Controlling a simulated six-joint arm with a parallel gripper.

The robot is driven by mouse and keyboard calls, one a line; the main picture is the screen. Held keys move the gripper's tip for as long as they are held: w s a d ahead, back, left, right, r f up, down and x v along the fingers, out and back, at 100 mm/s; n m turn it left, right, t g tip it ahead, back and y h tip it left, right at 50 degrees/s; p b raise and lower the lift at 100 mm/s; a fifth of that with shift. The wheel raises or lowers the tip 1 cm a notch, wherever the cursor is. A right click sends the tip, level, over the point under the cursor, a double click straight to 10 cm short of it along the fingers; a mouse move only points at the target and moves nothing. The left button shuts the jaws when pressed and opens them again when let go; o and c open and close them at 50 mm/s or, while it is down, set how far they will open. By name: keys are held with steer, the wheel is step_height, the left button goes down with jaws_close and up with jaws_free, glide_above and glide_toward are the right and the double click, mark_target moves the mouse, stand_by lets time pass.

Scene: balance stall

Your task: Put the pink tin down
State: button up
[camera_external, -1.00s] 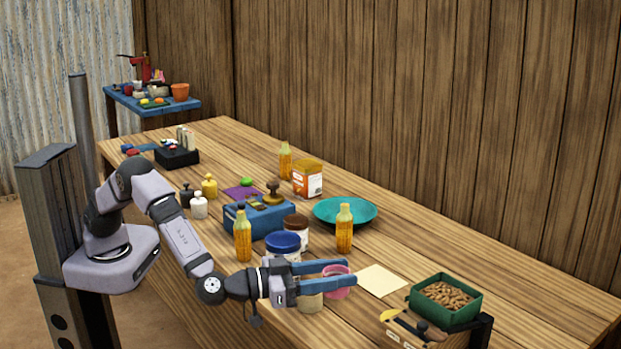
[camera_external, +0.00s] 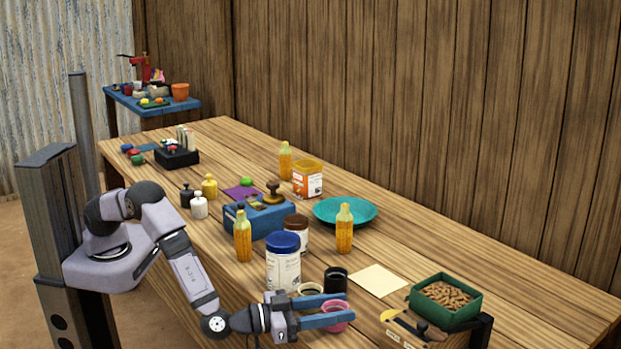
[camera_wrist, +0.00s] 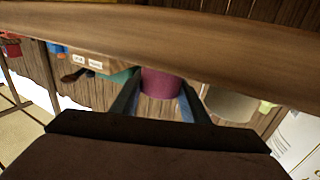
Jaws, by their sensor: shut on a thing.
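The pink tin (camera_external: 337,326) is between the fingers of my gripper (camera_external: 336,312), near the front edge of the wooden table (camera_external: 420,262) in the external view. My gripper is shut on it. In the wrist view, the pink tin (camera_wrist: 161,84) shows between the two fingers (camera_wrist: 158,98). The fingers and the front of the tin hide part of it, and I cannot tell whether its base touches anything.
A pale square card (camera_external: 378,280) lies bare to the right, before a green box of nuts (camera_external: 444,308).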

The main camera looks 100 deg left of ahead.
mark_target(323, 312)
steer(key=shift+f, duration=0.25)
steer(key=o, duration=1.1)
steer(key=shift+c, duration=0.2)
steer(key=b+v, duration=0.1)
steer(key=v, duration=0.6)
steer(key=shift+s, duration=0.1)
steer(key=shift+c, duration=1.2)
